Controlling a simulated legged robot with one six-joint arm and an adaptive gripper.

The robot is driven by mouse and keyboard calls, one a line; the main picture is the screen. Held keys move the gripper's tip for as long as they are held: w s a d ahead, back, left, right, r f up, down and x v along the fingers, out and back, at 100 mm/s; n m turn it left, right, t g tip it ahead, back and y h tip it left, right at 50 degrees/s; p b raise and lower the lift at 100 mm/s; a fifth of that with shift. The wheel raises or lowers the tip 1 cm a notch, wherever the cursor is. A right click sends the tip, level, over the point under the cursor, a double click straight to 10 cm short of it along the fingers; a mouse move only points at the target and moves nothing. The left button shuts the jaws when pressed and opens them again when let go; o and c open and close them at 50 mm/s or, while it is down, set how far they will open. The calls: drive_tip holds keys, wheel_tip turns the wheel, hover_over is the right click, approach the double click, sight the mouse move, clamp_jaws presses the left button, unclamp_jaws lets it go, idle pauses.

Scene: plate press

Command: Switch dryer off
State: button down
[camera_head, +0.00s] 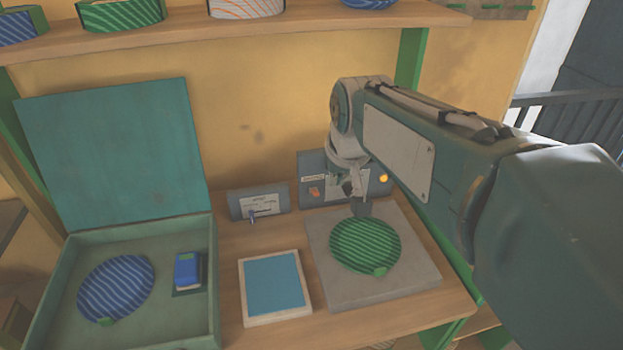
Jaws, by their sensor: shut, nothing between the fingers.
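A grey control panel (308,165) stands at the back of the bench, behind a flat grey slab (420,275); I take these to be the dryer. The panel has a small orange switch (314,192) on its left part and a yellow-orange light (383,178) that looks lit on its right part. A green striped plate (365,246) lies on the slab. My gripper (360,208) is shut and empty, pointing down in front of the panel, right of the switch and just behind the plate. My wrist hides the panel's middle.
A smaller panel (272,199) with a blue lever stands to the left. A pale-framed blue pad (275,283) lies in front of it. An open green box (214,290) holds a blue striped plate (116,289) and a blue block (188,270). A shelf (180,35) with dishes runs above.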

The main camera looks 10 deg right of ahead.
drive_tip(key=w+f, duration=0.2)
drive_tip(key=w, duration=0.7)
drive_tip(key=w+d+f, duration=0.1)
drive_tip(key=w+f, duration=0.2)
drive_tip(key=w, duration=0.6)
drive_tip(key=shift+f+g, duration=0.3)
drive_tip(key=shift+g, duration=0.1)
hover_over(314, 191)
drive_tip(key=f, duration=0.9)
drive_tip(key=shift+w+f, duration=0.3)
drive_tip(key=shift+f, duration=0.1)
drive_tip(key=shift+s+f, duration=0.3)
drive_tip(key=shift+f, duration=0.25)
drive_tip(key=shift+s+f, duration=0.3)
drive_tip(key=shift+f, duration=0.2)
drive_tip(key=shift+s+f, duration=0.25)
drive_tip(key=shift+f, duration=0.3)
